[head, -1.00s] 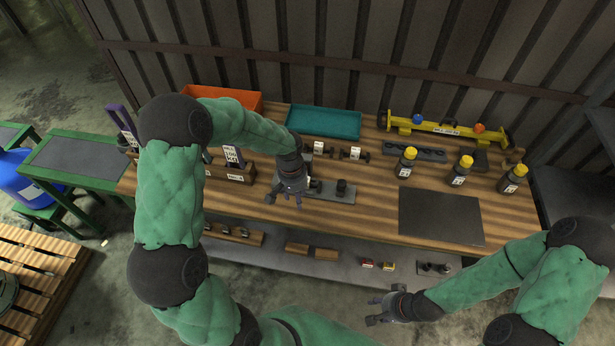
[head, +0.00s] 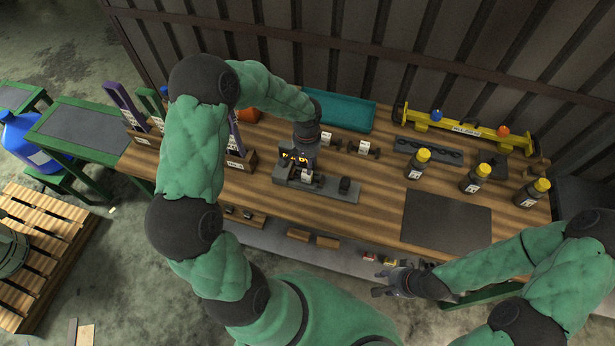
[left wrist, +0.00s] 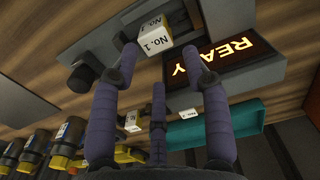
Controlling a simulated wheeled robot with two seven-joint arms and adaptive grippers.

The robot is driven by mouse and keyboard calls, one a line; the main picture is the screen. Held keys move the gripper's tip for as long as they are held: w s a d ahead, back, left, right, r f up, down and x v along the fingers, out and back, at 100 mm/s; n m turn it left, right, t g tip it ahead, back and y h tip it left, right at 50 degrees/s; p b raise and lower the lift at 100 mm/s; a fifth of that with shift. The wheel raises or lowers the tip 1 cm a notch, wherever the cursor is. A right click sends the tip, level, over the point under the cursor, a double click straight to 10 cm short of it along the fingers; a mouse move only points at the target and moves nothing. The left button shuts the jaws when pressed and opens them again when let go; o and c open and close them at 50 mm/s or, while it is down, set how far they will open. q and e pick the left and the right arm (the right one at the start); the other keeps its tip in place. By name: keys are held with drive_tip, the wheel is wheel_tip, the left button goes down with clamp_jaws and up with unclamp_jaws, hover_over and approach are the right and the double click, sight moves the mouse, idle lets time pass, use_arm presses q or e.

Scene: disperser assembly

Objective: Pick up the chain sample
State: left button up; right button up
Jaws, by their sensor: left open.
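A white block labelled "No. 1" (left wrist: 153,38) with dark ends sits at the grey fixture in the left wrist view. It also shows small in the head view (head: 307,176). I cannot tell from its label whether it is the chain sample. My left gripper (left wrist: 161,52) is open, with its fingertips on either side of the block's near end and no clear grip on it. In the head view my left gripper (head: 303,165) is over the grey fixture (head: 335,193) and partly hides it. My right gripper (head: 379,283) is open and empty before the bench's front edge.
A lit "READY" display (left wrist: 224,57) is beside the block. Two more white-labelled pieces (head: 327,138) (head: 363,147) lie behind the fixture. A teal tray (head: 345,112) is at the back. Yellow-capped bottles (head: 475,178) and a dark mat (head: 446,222) are on the right.

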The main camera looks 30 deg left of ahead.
sight(307, 176)
use_arm(q)
wheel_tip(307, 176, down, 6)
drive_tip(key=shift+d+r+b, duration=0.1)
drive_tip(key=shift+d+b, duration=0.05)
drive_tip(key=shift+b, duration=0.15)
drive_tip(key=shift+r, duration=0.1)
clamp_jaws()
